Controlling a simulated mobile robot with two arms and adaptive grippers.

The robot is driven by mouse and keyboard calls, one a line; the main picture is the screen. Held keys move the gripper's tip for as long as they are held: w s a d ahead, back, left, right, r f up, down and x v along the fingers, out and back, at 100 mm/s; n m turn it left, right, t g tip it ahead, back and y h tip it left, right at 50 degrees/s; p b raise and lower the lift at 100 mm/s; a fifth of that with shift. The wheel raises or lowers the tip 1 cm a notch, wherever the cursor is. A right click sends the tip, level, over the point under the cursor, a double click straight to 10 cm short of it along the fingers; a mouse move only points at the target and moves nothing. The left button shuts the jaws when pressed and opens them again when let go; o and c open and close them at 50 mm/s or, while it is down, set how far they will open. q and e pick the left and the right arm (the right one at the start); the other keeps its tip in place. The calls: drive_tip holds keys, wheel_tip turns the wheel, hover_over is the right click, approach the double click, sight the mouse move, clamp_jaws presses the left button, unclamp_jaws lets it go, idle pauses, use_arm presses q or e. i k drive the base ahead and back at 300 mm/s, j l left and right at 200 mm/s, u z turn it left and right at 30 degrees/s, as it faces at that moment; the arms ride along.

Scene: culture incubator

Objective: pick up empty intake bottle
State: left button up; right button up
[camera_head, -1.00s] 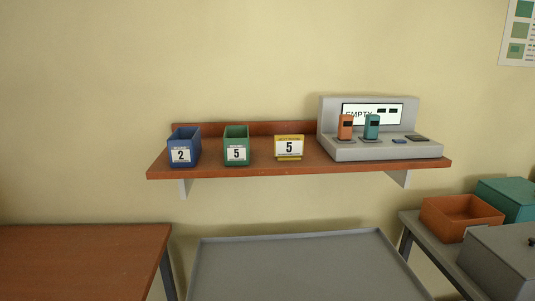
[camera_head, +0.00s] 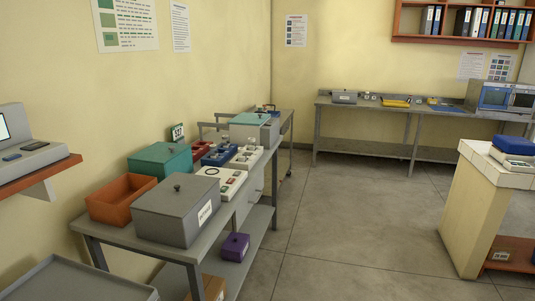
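No bottle can be made out for certain in the head view. The grey device (camera_head: 30,150) on the wall shelf shows only its right end at the left edge, with a dark pad and a blue pad on it. The bottles that stood on it are out of the frame. Neither of my grippers is in view.
A grey bench (camera_head: 215,240) along the left wall carries an orange bin (camera_head: 121,200), a grey lidded box (camera_head: 180,210), a teal box (camera_head: 160,160) and several trays. A pale counter (camera_head: 480,200) stands at right. The floor (camera_head: 350,225) between is clear.

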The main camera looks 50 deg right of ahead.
sight(213, 152)
drive_tip(key=z, duration=1.3)
drive_tip(key=u, duration=0.55)
drive_tip(key=i+l+u, duration=0.3)
drive_tip(key=l+u, duration=0.35)
drive_tip(key=i+l+u, duration=0.15)
drive_tip(key=l+u, duration=0.15)
drive_tip(key=l, duration=0.15)
